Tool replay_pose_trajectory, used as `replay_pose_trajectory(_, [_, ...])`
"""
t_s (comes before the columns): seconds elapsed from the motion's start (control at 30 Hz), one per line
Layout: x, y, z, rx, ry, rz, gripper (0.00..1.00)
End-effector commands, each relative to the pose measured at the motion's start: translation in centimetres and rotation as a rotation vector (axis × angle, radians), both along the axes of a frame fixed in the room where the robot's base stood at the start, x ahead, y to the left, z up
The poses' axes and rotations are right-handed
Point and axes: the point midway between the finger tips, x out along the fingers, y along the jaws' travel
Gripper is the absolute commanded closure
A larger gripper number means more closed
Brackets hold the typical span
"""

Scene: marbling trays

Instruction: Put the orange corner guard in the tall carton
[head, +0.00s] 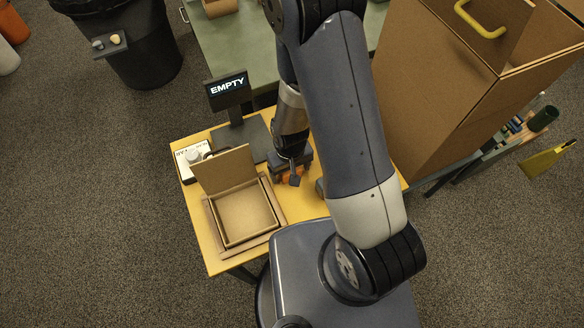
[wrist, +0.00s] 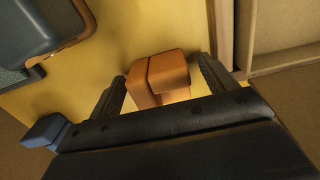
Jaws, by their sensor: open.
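The orange corner guard (wrist: 172,72) lies on the yellow table between my gripper's two fingers in the wrist view. In the head view only a little of the orange corner guard (head: 286,178) shows beside my gripper (head: 292,176), which points down at the tabletop. My gripper (wrist: 163,80) is open, with a finger on either side of the guard; I cannot tell whether either finger touches it. The tall carton (head: 428,95) is the large brown box at the upper right of the head view; its inside is mostly hidden.
A low open cardboard box (head: 240,243) with a raised flap stands left of my gripper. Behind it are a display reading EMPTY (head: 228,88) and a white box with a knob (head: 190,165). A green table (head: 225,50) stands behind. My arm hides part of the table.

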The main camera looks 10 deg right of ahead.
Motion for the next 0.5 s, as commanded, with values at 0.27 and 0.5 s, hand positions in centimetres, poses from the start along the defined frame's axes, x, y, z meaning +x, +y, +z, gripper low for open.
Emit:
replay_pose_trajectory(0.27, [0.02, 0.02, 0.01, 0.000, -0.001, 0.000, 0.27])
replay_pose_trajectory(0.5, [0.02, 0.02, 0.02, 0.000, -0.001, 0.000, 0.46])
